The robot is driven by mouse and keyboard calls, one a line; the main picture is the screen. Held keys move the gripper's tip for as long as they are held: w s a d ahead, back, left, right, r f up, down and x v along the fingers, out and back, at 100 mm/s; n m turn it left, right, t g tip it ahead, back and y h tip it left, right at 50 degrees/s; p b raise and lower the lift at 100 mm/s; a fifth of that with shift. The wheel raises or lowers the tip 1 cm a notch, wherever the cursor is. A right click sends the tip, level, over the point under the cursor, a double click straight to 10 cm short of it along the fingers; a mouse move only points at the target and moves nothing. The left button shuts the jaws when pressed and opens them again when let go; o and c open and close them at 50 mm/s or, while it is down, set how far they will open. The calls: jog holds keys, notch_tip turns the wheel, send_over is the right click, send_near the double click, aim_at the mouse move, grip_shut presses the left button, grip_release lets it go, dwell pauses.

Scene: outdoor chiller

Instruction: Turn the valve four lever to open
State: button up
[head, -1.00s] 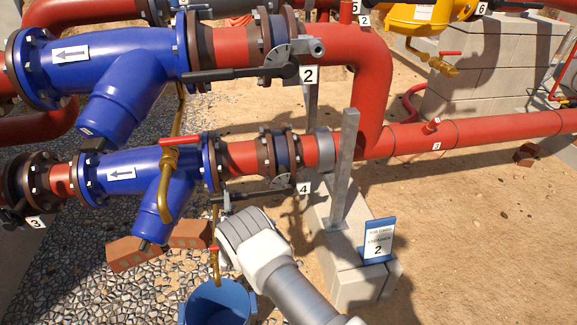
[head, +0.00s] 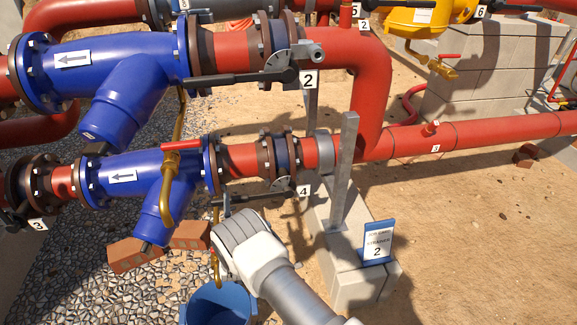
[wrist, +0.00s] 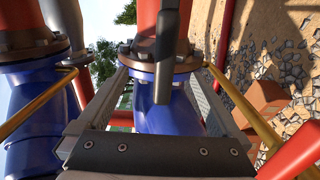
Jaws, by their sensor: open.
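The valve four lever (head: 252,197) is a dark bar on the lower red pipe. It runs left from the valve beside the white "4" tag (head: 304,190). In the wrist view a dark lever (wrist: 165,45) reaches down in front of the red pipe, its end near the gap between my fingers. My gripper (wrist: 160,88) is open, with one finger on each side of that gap and nothing gripped. In the head view my pale wrist is just below the lever and hides most of the fingers. Contact with the lever cannot be told.
The valve two lever (head: 240,77) is on the upper pipe. A brass tap with a red handle (head: 181,145) is left of my gripper. A blue bucket (head: 217,303), bricks (head: 136,255) and a grey post (head: 343,170) are close by. Sandy ground at the right is open.

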jog(key=shift+p+v, duration=0.9)
jog(key=shift+v, duration=1.45)
